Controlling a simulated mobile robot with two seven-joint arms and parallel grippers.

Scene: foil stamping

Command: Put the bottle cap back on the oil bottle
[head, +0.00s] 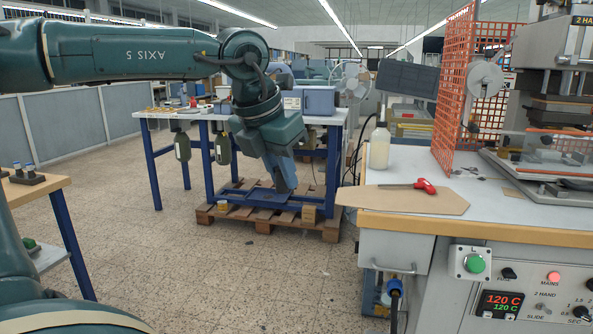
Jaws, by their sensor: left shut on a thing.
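A pale, cream-coloured bottle (379,150), which looks like the oil bottle, stands upright at the back left of the workbench on the right. Its narrow top is dark, and I cannot tell its details at this size. My left gripper (285,187) points down over the floor, left of the workbench and well apart from the bottle. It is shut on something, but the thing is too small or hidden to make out. I cannot make out the bottle cap anywhere. My right gripper is not in view.
On the workbench (520,225) lie a brown board (400,202) and a red-handled tool (424,186). An orange mesh guard (455,85) and a press (560,120) stand right of the bottle. A blue-framed table (160,150) and a pallet (265,218) stand behind my gripper.

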